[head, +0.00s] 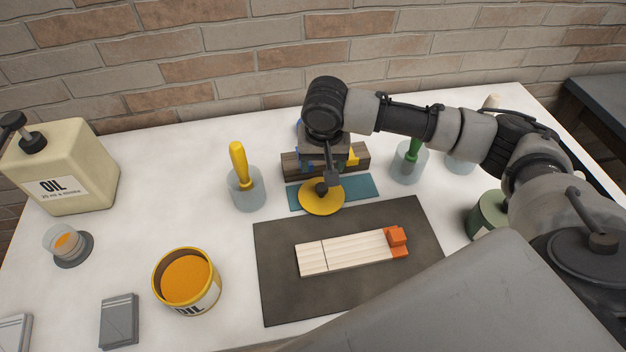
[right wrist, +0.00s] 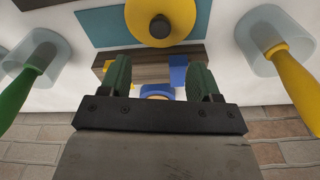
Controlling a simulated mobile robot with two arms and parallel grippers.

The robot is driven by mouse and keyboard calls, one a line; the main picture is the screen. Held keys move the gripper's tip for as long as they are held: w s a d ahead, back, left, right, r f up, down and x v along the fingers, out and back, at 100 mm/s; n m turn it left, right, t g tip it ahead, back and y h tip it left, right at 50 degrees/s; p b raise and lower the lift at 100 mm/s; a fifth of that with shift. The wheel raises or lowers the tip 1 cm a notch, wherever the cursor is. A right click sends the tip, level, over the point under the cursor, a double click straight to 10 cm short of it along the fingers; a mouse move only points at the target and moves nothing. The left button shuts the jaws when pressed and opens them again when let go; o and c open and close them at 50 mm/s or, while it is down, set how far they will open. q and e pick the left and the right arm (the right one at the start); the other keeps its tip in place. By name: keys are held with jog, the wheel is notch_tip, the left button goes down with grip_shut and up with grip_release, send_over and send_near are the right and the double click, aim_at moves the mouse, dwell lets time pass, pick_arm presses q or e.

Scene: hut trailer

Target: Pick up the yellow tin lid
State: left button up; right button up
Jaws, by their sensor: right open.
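The yellow tin lid (head: 313,201) is a round disc with a dark knob in its middle. It lies on a teal mat (head: 361,187), overlapping the mat's front edge. In the right wrist view the lid (right wrist: 178,20) and its knob are at the top centre, beyond the fingertips. My left gripper is not in view.
A wooden rack (head: 291,163) stands behind the mat. Cups with a yellow-handled tool (head: 239,165) and a green-handled tool (head: 413,150) flank it. An open yellow oil tin (head: 187,278) stands front left. A dark mat (head: 284,300) bears a pale slatted block (head: 342,252).

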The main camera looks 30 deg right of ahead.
aim_at(322, 187)
notch_tip(322, 187, down, 5)
jog(key=shift+s+d+r, duration=0.1)
jog(key=shift+s+d, duration=0.05)
jog(key=f, duration=0.1)
jog(key=f+p, duration=0.1)
jog(key=f, duration=0.2)
jog(key=shift+w+f+p, duration=0.3)
jog(key=shift+p, duration=0.05)
jog(key=shift+f, duration=0.35)
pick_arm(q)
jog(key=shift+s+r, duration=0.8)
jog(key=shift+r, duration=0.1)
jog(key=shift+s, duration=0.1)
pick_arm(e)
jog(key=shift+c, duration=0.3)
jog(key=shift+c, duration=1.2)
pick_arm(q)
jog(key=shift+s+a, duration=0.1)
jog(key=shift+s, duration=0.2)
pick_arm(e)
jog(key=c, duration=0.7)
